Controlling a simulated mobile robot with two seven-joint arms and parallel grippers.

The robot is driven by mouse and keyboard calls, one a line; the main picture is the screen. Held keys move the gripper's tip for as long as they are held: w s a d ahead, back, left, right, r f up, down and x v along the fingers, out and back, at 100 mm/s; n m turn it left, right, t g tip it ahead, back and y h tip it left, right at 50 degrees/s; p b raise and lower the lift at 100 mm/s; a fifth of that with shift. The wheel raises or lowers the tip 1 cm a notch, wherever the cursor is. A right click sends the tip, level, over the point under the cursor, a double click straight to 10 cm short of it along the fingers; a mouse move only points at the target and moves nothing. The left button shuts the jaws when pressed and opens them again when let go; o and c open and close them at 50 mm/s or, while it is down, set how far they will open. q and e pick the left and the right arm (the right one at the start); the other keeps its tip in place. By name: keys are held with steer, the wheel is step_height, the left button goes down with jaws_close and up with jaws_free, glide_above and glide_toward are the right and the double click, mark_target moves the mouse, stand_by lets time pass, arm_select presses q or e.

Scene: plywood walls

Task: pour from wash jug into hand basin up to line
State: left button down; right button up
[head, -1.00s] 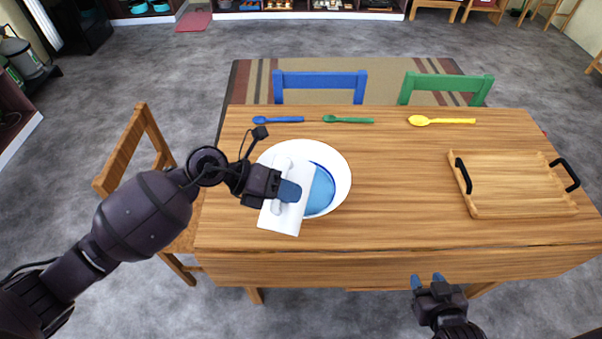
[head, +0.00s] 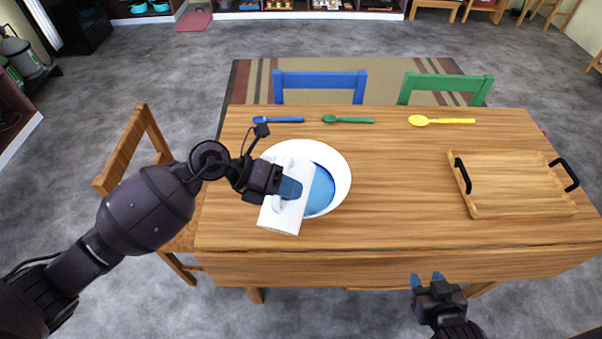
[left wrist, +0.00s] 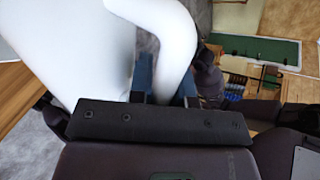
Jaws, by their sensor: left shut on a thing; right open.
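The white hand basin (head: 340,165) stands on the table with blue water (head: 321,190) in it. The white wash jug (head: 284,217) is held over the basin's left front side, tilted. My left gripper (head: 289,189) is shut on the jug's handle. The jug and its handle (left wrist: 180,35) fill much of the left wrist view. The jug hides part of the basin, and I cannot make out a stream or the fill line. My right gripper (head: 427,281) is open and empty in front of the table's near edge.
A wooden tray (head: 515,190) with black handles lies at the right of the table (head: 400,210). Blue (head: 280,119), green (head: 348,120) and yellow (head: 440,121) spoons lie along the far edge. The table between basin and tray is clear.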

mark_target(273, 204)
arm_select(q)
steer(key=shift+w, duration=0.15)
arm_select(e)
steer(key=shift+w+r, duration=0.1)
steer(key=shift+w, duration=0.05)
arm_select(q)
steer(key=shift+d+r, duration=0.1)
arm_select(e)
steer(key=shift+w+r, duration=0.2)
steer(key=shift+w, duration=0.1)
arm_select(q)
steer(key=shift+w, duration=0.1)
arm_select(e)
steer(key=shift+s+f, duration=0.1)
steer(key=shift+s, duration=0.15)
arm_select(q)
steer(key=s+m, duration=0.1)
steer(key=s+f+t+b, duration=0.1)
steer(key=s+a+m+t+h+b, duration=0.1)
steer(key=shift+s+f+m, duration=0.2)
steer(key=shift+s+m, duration=0.1)
steer(key=shift+s, duration=0.05)
steer(key=shift+r+t, duration=0.2)
steer(key=shift+t, duration=0.2)
steer(key=shift+r, duration=0.15)
arm_select(e)
steer(key=f, duration=0.3)
steer(key=shift+s, duration=0.25)
